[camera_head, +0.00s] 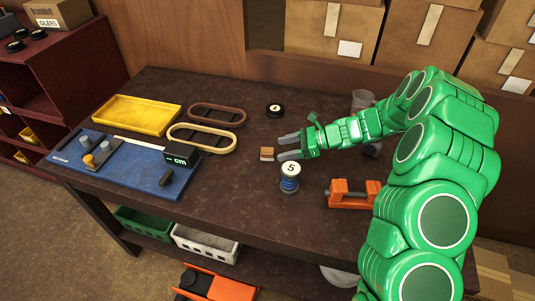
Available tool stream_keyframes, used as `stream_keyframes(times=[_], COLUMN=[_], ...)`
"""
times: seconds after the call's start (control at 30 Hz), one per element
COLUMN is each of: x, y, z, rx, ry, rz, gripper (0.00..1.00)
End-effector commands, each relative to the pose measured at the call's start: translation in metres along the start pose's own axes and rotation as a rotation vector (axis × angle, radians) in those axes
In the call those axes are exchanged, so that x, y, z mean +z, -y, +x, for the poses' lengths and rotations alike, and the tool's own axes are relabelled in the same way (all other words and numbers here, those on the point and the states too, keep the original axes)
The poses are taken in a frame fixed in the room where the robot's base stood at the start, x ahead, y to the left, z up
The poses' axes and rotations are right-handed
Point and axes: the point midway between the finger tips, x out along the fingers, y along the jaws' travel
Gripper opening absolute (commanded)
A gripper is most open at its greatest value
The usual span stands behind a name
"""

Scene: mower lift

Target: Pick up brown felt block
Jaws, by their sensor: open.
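The brown felt block (267,153) is a small tan-brown piece lying on the dark workbench, near the middle of the view. My gripper (281,147) reaches in from the right on my green arm, with its two grey fingers pointing left. The fingers are apart, and their tips are close to the right side of the block. I cannot tell whether either finger touches it. Nothing shows between the fingers.
A spool marked 5 (290,179) stands just in front of the gripper. An orange clamp-like tool (350,199) lies to its right, and a black round piece (274,110) lies behind. Two belt loops, a yellow tray (137,112) and a blue board (125,165) fill the left side.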

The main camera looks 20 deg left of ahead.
Motion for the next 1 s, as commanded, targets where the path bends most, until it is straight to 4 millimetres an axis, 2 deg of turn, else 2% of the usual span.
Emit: stream_keyframes(times=[0.1, 0.33, 0.6, 0.87, 0.9, 1.0], x=[0.000, 0.000, 0.002, 0.002, 0.002, 0.002], y=[-0.001, 0.000, 0.000, 0.000, 0.000, 0.000], z=[0.012, 0.027, 0.062, 0.067, 0.067, 0.067], rx=[0.002, 0.001, 0.003, 0.001, 0.001, 0.001], ry=[-0.002, -0.002, 0.000, -0.001, -0.001, -0.001], rz=[0.000, 0.001, 0.001, 0.001, 0.001, 0.001], gripper=[0.68, 0.68, 0.68, 0.68, 0.67, 0.51])
